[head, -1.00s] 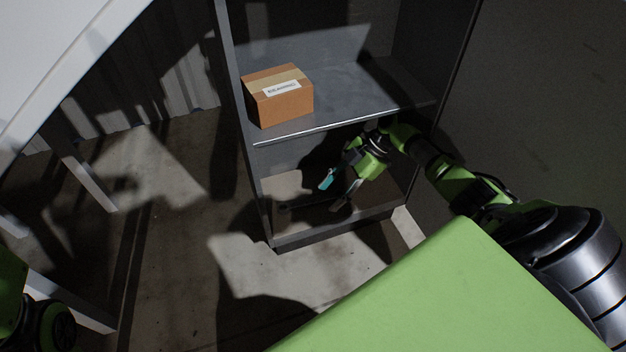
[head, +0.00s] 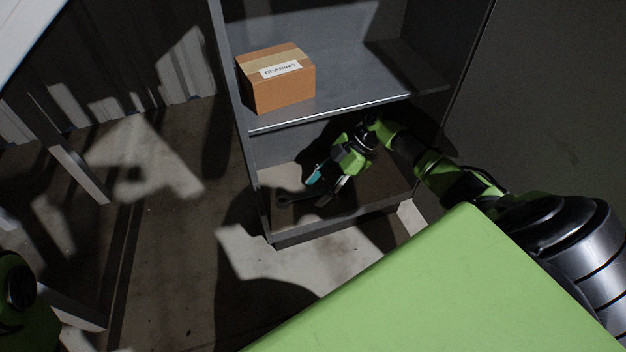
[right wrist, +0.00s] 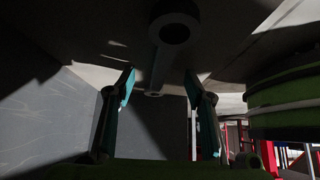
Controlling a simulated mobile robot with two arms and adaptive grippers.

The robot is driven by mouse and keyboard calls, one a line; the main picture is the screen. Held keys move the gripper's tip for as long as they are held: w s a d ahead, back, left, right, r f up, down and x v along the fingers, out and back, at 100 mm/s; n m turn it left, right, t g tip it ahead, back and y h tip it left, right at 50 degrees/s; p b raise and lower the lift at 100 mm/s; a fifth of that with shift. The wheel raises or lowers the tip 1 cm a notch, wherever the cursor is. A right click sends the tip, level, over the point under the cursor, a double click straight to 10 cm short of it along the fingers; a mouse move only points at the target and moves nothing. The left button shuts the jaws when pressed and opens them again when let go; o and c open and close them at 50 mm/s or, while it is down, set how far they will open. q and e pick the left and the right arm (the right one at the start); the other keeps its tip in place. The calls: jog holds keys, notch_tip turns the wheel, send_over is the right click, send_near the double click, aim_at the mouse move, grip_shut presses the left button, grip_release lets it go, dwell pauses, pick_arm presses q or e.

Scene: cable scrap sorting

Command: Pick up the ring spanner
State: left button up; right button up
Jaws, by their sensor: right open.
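The ring spanner (head: 284,201) is dark and lies on the lower shelf of the grey cabinet, one ring end showing to the left of my right gripper (head: 319,189). In the right wrist view the spanner (right wrist: 173,26) has a large ring near the top and a smaller ring lower down. The smaller ring shows between the two teal-padded fingers of my right gripper (right wrist: 159,78), which stand apart with nothing held. I cannot tell whether the fingers touch the spanner. My left gripper is out of view; only part of my left arm shows at bottom left.
A cardboard box (head: 281,82) labelled "BEARING" stands on the upper shelf (head: 370,85), above my right gripper. The cabinet's left side panel (head: 238,120) rises close to the spanner. A white table (head: 22,30) is at the far left. The floor before the cabinet is clear.

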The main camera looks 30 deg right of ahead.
jog(key=shift+a, duration=0.1)
grip_shut()
jog(key=shift+w, duration=0.1)
